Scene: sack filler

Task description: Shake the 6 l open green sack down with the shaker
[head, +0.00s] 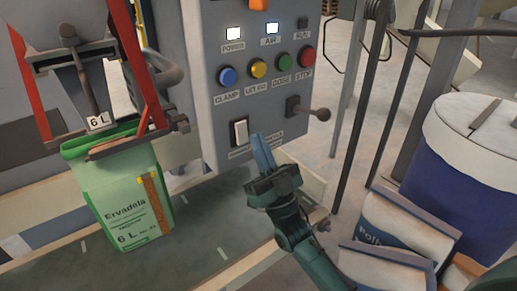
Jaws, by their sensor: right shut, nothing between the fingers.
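The open green sack (110,194), printed "Ervadela 6 L", stands upright on the dark conveyor bed under the filling spout (80,62). Its mouth is around the lower end of the spout, between the red bars. The grey control panel (214,128) carries a white rocker switch (240,132) low on its face, with a small label I cannot read fully. A lever with a round knob (322,114) sticks out at the panel's right. My right gripper (262,150) is shut and empty, just right of and below the rocker switch. My left gripper is not in view.
Above the switch are blue (227,76), yellow (258,68), green (284,63) and red (307,57) buttons, with two lit lamps. A blue drum (446,182) and filled bags (403,227) stand at the right. The conveyor's side rail (250,262) runs below my right arm.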

